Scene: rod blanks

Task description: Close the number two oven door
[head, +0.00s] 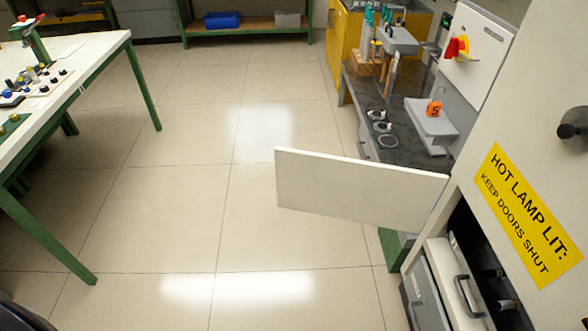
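A white door panel (350,188) stands swung open on the right side, its free edge pointing left over the floor. Its hinge side meets a white cabinet front (545,130) at the right. Neither of my grippers is in view.
A yellow sign (526,214) reads "HOT LAMP LIT: KEEP DOORS SHUT". A white table (80,62) with green legs stands left. The tiled floor (180,200) between is clear.

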